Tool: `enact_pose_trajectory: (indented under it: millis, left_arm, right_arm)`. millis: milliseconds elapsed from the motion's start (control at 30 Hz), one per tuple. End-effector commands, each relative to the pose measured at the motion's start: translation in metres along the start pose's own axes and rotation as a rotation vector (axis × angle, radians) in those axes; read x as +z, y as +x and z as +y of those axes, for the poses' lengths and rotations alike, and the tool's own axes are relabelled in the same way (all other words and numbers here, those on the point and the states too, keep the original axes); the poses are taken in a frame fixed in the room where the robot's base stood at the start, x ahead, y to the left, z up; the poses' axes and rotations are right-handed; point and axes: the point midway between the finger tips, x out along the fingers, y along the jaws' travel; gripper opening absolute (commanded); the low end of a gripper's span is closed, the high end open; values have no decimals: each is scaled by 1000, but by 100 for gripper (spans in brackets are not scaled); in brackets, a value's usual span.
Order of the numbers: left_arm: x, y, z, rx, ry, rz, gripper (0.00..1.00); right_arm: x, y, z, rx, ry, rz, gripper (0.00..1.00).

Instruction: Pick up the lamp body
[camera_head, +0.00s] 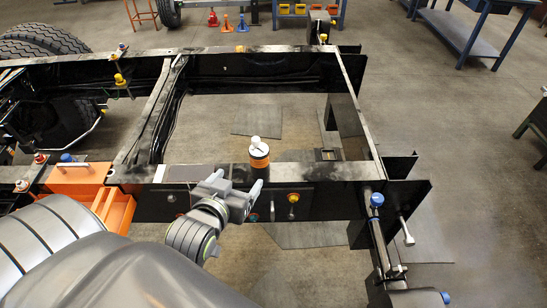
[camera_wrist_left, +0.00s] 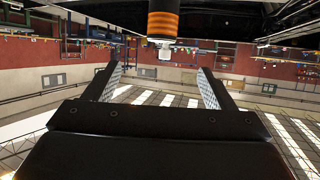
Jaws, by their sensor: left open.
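What looks like the lamp body (camera_head: 259,155) is a short black and orange cylinder with a white top, standing upright on the near rail of the chassis frame. In the left wrist view it shows at the top centre as a dark cylinder with orange bands (camera_wrist_left: 163,22), beyond the fingertips and apart from them. My left gripper (camera_head: 238,186) is open and empty, just in front of the rail, slightly left of the lamp body and nearer to me. Its two fingers frame the left wrist view (camera_wrist_left: 158,75). My right gripper is in neither view.
The black chassis frame (camera_head: 278,170) spans the view. An orange box (camera_head: 80,178) sits on it at the left. A dark flat plate (camera_head: 186,173) lies on the rail left of the lamp body. Blue-capped fittings (camera_head: 377,200) stand at the right. The floor inside the frame is mostly clear.

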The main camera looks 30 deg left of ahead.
Motion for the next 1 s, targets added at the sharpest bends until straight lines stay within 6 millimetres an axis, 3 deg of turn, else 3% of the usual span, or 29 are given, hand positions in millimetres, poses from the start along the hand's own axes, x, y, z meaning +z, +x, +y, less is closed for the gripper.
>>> enact_pose_trajectory:
  millis: [600, 800, 1000]
  left_arm:
    - [-3, 95, 0, 1, 3, 1, 77]
    - [-2, 115, 0, 0, 2, 1, 77]
    - [-2, 122, 0, 0, 1, 0, 77]
  right_arm:
    - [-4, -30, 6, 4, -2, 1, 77]
    - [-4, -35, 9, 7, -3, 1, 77]
    - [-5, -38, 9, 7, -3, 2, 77]
